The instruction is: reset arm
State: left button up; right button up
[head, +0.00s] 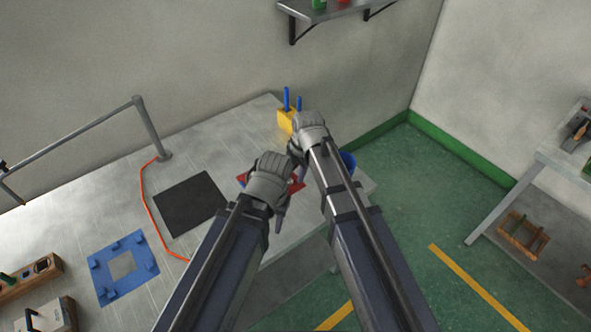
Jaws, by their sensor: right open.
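My two arms reach forward from the bottom of the head view over the right end of the grey workbench (222,160). My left gripper (282,210) is above the bench near a red item (243,178), which it partly hides; its jaw opening does not show clearly. My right gripper (297,158) is farther forward and to the right, just in front of a yellow holder (285,121) with blue sticks. It is open, and I see nothing between its fingers. I cannot tell whether it touches the holder.
A black mat (190,204), a blue frame (122,268) and an orange cable (146,210) lie on the bench. A blue container (348,160) is partly hidden behind my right arm. A wall shelf (330,9) is above.

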dwell(0.4)
jog(key=s+d+m+g+h, duration=0.1)
jog(key=s+d+m, duration=0.6)
jog(key=m, duration=0.6)
jog(key=s+d+m, duration=0.5)
jog(key=d+m, duration=0.4)
jog(key=m, duration=0.3)
jog(key=s+a+n+g+h, duration=0.1)
jog(key=s+a+n, duration=0.2)
jog(key=a, duration=0.8)
jog(key=s, duration=0.2)
jog(key=shift+s+f+n, duration=0.2)
jog(key=shift+s+n, duration=0.1)
jog(key=shift+s, duration=0.1)
jog(key=shift+a, duration=0.1)
